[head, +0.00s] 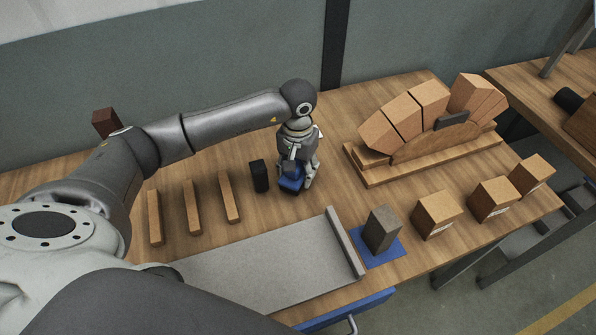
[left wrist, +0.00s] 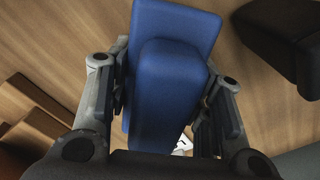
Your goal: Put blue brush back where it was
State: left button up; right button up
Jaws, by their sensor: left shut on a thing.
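The blue brush (head: 291,182) is at the middle of the wooden table, between the fingers of my left gripper (head: 296,178). In the left wrist view the blue brush (left wrist: 168,85) fills the space between the two fingers of the left gripper (left wrist: 165,105), which is shut on it. The gripper points down, and the brush is at or just above the table top; I cannot tell which. Its underside is hidden. My right gripper does not show in either view.
A black block (head: 259,176) stands just left of the brush. Several wooden strips (head: 192,206) lie further left. A grey board (head: 265,268) is in front. A wooden arch with bricks (head: 428,142) stands at the right back. A grey brick (head: 381,228) sits on a blue mat (head: 391,250).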

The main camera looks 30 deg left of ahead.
pick_arm(q)
jog(key=shift+f, duration=0.85)
jog(key=shift+f, duration=0.15)
jog(key=o, duration=1.1)
jog(key=shift+o, duration=0.2)
